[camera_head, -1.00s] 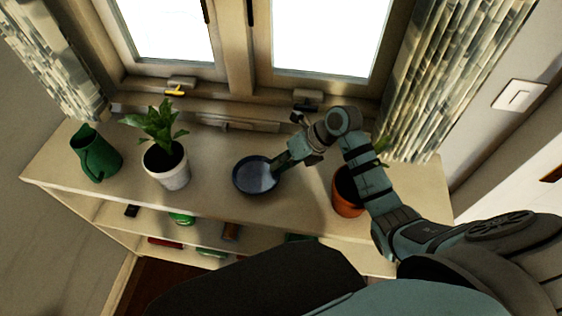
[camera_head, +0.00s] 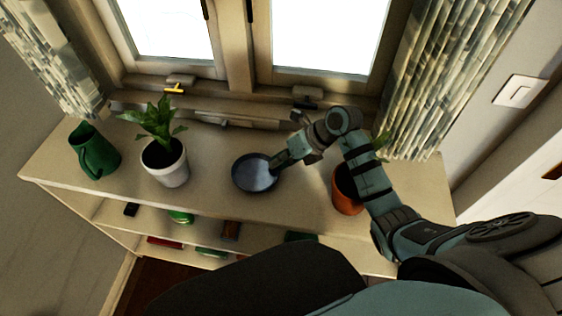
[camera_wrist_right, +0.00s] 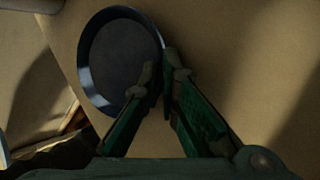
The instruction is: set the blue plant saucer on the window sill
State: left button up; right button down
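The blue plant saucer (camera_head: 254,174) is a round shallow dish, over the middle of the pale sill top (camera_head: 215,205) below the window. I cannot tell whether it rests fully on the surface. My right gripper (camera_head: 277,164) reaches it from the right. In the right wrist view the saucer (camera_wrist_right: 120,60) is at the upper left, and the gripper's green fingers (camera_wrist_right: 163,72) close on its right rim, one finger inside and one outside. My left gripper is not in view.
A white pot with a leafy plant (camera_head: 165,164) stands left of the saucer, and a green watering can (camera_head: 94,151) farther left. A terracotta pot (camera_head: 346,190) stands to the right, partly behind my right arm. Window frame and handles lie behind.

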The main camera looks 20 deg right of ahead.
jog(key=c, duration=2.3)
grip_release()
jog(key=shift+s+f+g, duration=0.3)
jog(key=shift+s+f, duration=0.2)
jog(key=shift+f, duration=0.3)
jog(key=o, duration=0.6)
jog(key=shift+w+d, duration=0.1)
jog(key=shift+w+f, duration=0.15)
